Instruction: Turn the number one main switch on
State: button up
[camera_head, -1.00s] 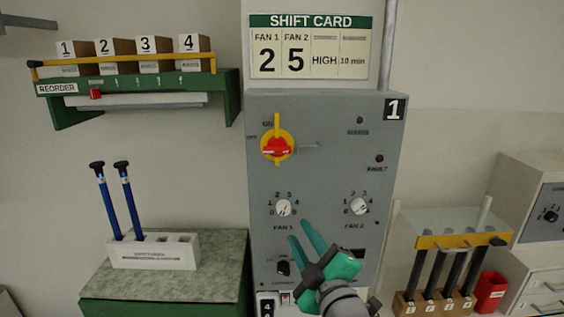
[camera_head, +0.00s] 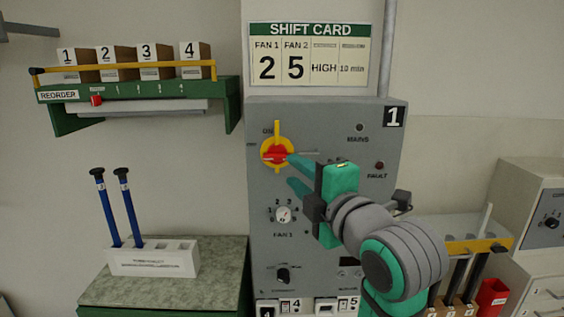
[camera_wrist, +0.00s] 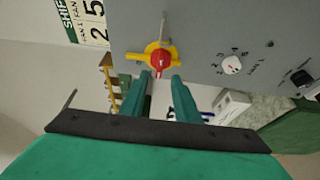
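The number one panel (camera_head: 330,225) is a grey box with a "1" plate. Its main switch (camera_head: 276,154) is a red knob on a yellow plate at the upper left, with ON marked above and OFF to the left. The red handle lies horizontal; it also shows in the wrist view (camera_wrist: 160,58). My gripper (camera_head: 296,173) is open and empty, its fingers pointing at the panel just right of and below the knob. In the wrist view both fingertips (camera_wrist: 161,78) show a gap between them, close to the knob. I cannot tell whether one touches it.
The mains lamp (camera_head: 360,127) and fault lamp (camera_head: 380,166) look dark. The fan 1 dial (camera_head: 283,214) sits below the switch; my arm hides the fan 2 dial. A green shelf (camera_head: 140,95) and a white holder with blue rods (camera_head: 153,260) stand left.

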aim_at(280, 159)
jog(key=x, duration=0.7)
jog(key=shift+w, duration=0.25)
jog(key=shift+a, duration=0.1)
grip_shut()
